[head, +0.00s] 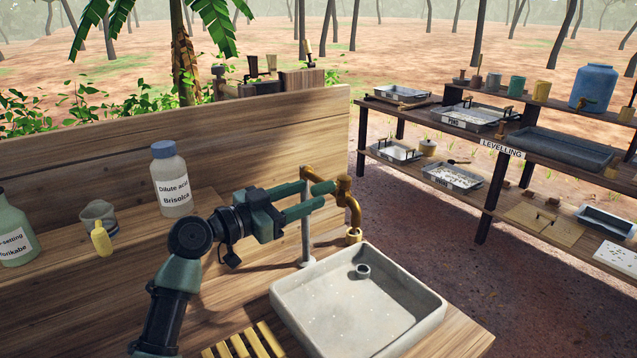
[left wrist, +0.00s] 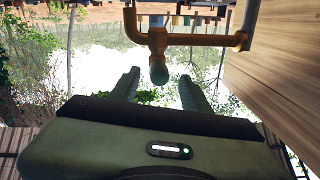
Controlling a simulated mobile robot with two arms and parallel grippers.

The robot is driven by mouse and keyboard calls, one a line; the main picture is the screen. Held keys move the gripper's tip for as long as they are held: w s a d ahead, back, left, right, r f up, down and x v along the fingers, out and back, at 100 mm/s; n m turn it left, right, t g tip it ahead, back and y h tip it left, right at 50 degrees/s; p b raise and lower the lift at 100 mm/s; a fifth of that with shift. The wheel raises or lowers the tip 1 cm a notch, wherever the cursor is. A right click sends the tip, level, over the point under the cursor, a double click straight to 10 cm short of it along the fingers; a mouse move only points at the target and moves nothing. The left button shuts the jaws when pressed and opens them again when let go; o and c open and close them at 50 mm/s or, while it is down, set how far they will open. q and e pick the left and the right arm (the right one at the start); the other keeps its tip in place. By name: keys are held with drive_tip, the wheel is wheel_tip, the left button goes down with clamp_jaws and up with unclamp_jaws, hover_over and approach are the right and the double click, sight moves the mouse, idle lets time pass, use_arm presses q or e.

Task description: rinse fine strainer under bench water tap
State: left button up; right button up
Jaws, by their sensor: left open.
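The brass water tap (head: 351,208) stands on a grey post at the back left of the sink (head: 435,312), its spout pointing down over the basin. My left gripper (head: 314,195) is open and empty, level with the top of the tap and close to its greenish handle (head: 323,187). In the left wrist view the brass pipe (left wrist: 200,40) crosses the top, and the handle (left wrist: 158,72) shows between the two spread fingertips. Whether they touch it I cannot tell. I make out no strainer in either view. My right gripper is not in view.
A blue-capped bottle (head: 170,182), a grey cup (head: 99,215) with a yellow thing beside it and a green bottle (head: 14,232) stand on the bench left. A yellow slatted rack (head: 245,340) lies before the sink. Shelves (head: 480,182) with trays stand right; the basin is clear but for a short round fitting (head: 362,271).

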sight(324, 189)
use_arm(q)
drive_tip(key=p+x, duration=0.1)
drive_tip(key=x, duration=0.3)
drive_tip(key=shift+d+r, duration=0.2)
drive_tip(key=shift+d, duration=0.05)
drive_tip(key=shift+w+d+f, duration=0.2)
drive_tip(key=shift+w+d, duration=0.15)
drive_tip(key=shift+w, duration=0.1)
clamp_jaws()
idle(0.8)
